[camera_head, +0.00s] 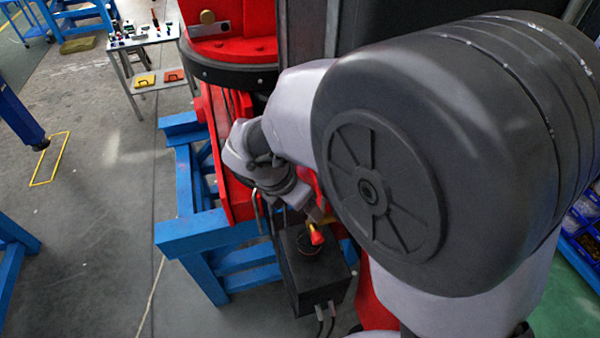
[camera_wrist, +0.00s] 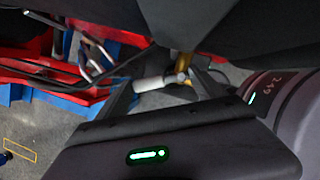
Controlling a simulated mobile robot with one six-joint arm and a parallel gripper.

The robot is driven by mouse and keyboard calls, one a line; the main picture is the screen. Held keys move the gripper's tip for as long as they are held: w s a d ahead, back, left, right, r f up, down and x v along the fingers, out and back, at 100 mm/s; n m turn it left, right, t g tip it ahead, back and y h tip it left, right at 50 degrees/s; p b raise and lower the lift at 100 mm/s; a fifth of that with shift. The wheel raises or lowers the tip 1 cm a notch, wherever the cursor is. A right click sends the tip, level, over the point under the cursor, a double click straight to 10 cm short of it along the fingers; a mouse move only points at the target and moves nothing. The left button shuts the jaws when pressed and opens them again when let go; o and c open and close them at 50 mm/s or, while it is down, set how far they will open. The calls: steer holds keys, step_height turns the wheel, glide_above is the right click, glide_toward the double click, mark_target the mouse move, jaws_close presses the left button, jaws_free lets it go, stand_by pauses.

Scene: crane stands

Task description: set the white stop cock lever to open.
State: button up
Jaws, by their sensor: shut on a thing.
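The white stop cock lever (camera_wrist: 153,84) shows in the wrist view as a short white cylinder. It lies nearly level and points left from a brass-coloured valve fitting (camera_wrist: 183,66). My gripper (camera_wrist: 172,79) is at the lever, its grey fingers closed on it near the fitting. The exact contact is partly hidden by the fingers and the dark shapes above. In the head view my gripper (camera_head: 314,212) reaches down beside the red machine, and the white lever cannot be made out there.
A black box (camera_head: 320,283) with a red-and-yellow knob (camera_head: 317,235) and cables stands just below my gripper. A blue stand (camera_head: 195,232) and red frame (camera_head: 214,130) are close on the left. Bent metal rods (camera_wrist: 98,50) show left of the lever. Open floor lies further left.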

steer(key=shift+n, duration=0.3)
steer(key=o, duration=2)
steer(key=shift+o, duration=0.3)
steer(key=shift+a, duration=0.1)
